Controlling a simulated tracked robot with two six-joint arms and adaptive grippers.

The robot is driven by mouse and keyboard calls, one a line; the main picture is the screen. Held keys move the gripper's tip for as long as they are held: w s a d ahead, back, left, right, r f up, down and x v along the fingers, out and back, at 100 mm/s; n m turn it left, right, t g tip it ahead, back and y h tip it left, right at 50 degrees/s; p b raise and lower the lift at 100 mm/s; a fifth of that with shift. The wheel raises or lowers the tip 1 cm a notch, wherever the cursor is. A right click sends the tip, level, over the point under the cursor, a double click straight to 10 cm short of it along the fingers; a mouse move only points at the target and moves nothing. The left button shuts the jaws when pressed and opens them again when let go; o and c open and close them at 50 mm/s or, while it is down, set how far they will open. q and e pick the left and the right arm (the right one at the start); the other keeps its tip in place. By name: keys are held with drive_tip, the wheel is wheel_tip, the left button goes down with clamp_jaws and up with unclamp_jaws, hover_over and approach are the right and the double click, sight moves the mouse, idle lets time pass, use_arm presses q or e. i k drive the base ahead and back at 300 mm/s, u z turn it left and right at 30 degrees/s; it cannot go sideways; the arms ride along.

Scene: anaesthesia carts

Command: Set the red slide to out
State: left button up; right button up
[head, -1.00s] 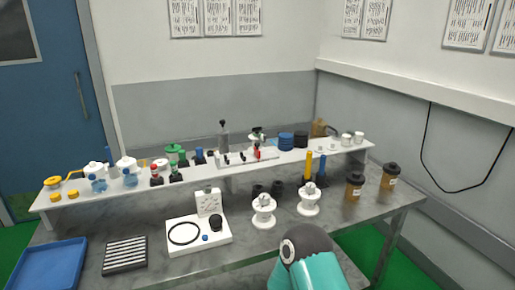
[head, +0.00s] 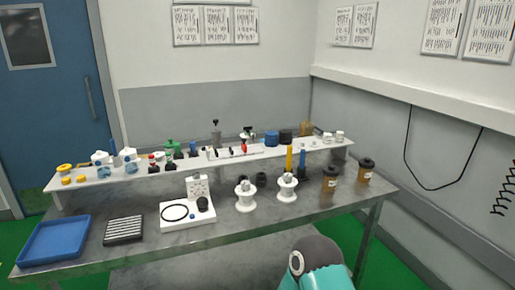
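A small red slide (head: 244,147) stands up from a long white panel (head: 228,156) on the raised shelf at the back of the table. Other small dark and red parts sit along the same panel. The slide is too small to tell its exact position along its track. Neither of my grippers shows in the head view. A teal and dark grey link of my own arm shows at the bottom, well in front of the panel.
The shelf (head: 125,174) also bears bottles, caps and jars close on both sides of the panel. On the grey table (head: 165,250) stand a blue tray (head: 55,262), a ribbed block (head: 124,229), white spools (head: 246,197) and brown jars (head: 331,179). The table's front strip is clear.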

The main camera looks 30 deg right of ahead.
sight(244, 146)
drive_tip(key=u, duration=0.05)
drive_tip(key=k, duration=0.7)
drive_tip(key=z, duration=0.7)
drive_tip(key=i, duration=1.7)
drive_tip(key=u, duration=0.9)
drive_tip(key=i, duration=0.25)
drive_tip(key=z, duration=0.1)
